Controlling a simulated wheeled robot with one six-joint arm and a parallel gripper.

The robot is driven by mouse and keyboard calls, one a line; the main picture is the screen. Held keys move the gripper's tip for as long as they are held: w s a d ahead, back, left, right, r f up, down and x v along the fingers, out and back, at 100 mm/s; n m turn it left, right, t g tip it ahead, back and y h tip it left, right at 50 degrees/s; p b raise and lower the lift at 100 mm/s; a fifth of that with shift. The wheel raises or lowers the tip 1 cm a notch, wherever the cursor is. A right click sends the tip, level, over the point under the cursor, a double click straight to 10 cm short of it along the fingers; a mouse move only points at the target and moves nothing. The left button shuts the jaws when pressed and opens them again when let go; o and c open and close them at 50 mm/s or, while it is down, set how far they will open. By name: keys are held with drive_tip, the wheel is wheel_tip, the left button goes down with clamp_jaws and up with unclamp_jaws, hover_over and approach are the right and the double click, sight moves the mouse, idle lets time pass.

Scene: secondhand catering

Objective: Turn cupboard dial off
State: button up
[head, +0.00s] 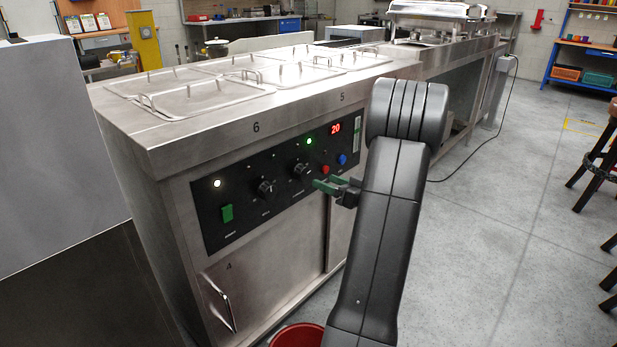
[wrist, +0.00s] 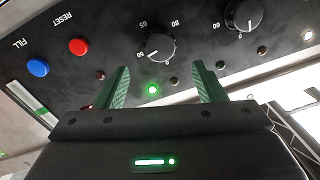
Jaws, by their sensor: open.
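Two black dials sit on the black control panel (head: 240,199) of the steel counter. The left dial (head: 266,187) shows at the upper right in the wrist view (wrist: 242,14), with its 0 mark below it. The right dial (head: 300,170) shows upper middle in the wrist view (wrist: 155,47), with marks including 50, 65 and 80. Their name labels are too small to read, so I cannot tell which is the cupboard dial. My gripper (wrist: 163,85) is open and empty, its green fingers apart, in front of the right dial's side of the panel; it also shows in the head view (head: 325,186).
A red button (head: 325,169) and a blue button (head: 342,159) lie right of the dials. A green switch (head: 227,212) is at left. A lit green lamp (head: 309,141) sits above the right dial. A red bucket (head: 298,335) stands on the floor below.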

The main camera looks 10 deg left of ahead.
sight(306, 173)
drive_tip(key=b+x, duration=0.1)
drive_tip(key=x, duration=0.6)
drive_tip(key=shift+w+a, duration=0.15)
drive_tip(key=shift+a, duration=0.15)
drive_tip(key=shift+c, duration=0.2)
drive_tip(key=c, duration=0.9)
